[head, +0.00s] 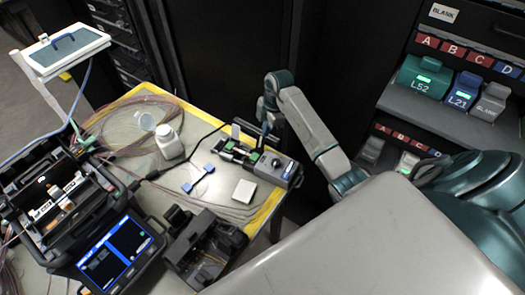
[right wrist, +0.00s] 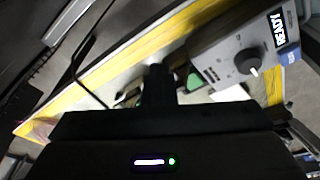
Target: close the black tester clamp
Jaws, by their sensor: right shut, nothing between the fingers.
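The tester (head: 282,169) is a grey and black box with a knob, standing near the far right edge of the yellow-edged table. My right gripper (head: 265,136) is over the far side of the tester. Its shut, empty fingers also show in the right wrist view (right wrist: 158,75), beside a green part of the tester. Contact is unclear. My left gripper is out of view.
A fusion splicer (head: 62,200) with a lit screen fills the table's left side. A rack (head: 450,100) with coloured modules stands at right.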

